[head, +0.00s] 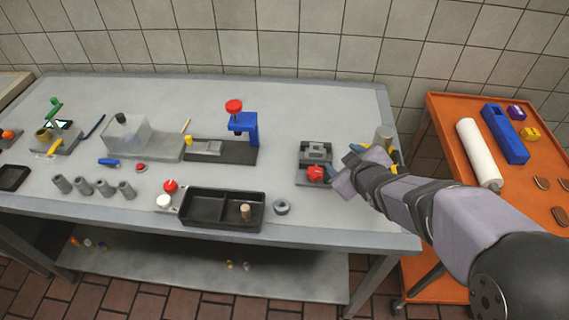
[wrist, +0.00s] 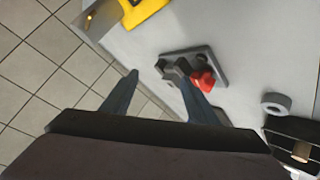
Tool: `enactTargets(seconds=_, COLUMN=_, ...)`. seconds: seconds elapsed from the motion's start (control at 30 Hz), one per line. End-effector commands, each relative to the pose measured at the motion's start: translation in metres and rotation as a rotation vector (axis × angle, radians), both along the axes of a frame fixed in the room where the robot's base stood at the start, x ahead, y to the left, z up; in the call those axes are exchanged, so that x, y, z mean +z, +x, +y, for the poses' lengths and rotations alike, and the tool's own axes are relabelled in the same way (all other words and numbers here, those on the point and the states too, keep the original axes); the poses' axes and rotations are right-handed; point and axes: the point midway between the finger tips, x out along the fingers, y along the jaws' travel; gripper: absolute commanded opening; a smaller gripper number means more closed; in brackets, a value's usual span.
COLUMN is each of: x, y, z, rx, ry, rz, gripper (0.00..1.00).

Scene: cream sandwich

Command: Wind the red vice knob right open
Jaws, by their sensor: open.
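The grey vice (head: 316,152) sits on the right part of the grey bench, and its red knob (head: 316,173) faces the bench's front edge. My gripper (head: 345,166) is just right of the vice, with its fingers apart and nothing visible between them. In the wrist view the gripper (wrist: 158,76) has its right finger overlapping the image of the vice (wrist: 207,58). The red knob (wrist: 204,80) shows just right of that finger, outside the gap between the fingers. The knob looks apart from the gripper, but the exact height gap cannot be told.
A grey ring (head: 281,207) and a black divided tray (head: 218,194) lie left of the vice. A blue press with a red top (head: 241,124) stands further left. A yellow item (wrist: 142,12) and a grey cylinder (head: 383,136) are near my arm. An orange cart (head: 450,115) stands at right.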

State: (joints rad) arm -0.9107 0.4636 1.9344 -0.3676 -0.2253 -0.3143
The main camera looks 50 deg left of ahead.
Motion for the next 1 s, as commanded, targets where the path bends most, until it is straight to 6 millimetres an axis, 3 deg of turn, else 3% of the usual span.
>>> enactTargets(seconds=0.27, x=0.009, y=0.000, z=0.017, rx=0.039, ry=-0.172, rz=-0.029, gripper=0.54)
enactTargets(seconds=0.47, x=0.008, y=-0.017, z=0.026, rx=0.058, ry=-0.268, rz=0.031, gripper=0.54)
enactTargets(seconds=1.0, x=0.017, y=-0.102, z=0.050, rx=0.221, ry=-0.468, rz=0.247, gripper=0.54)
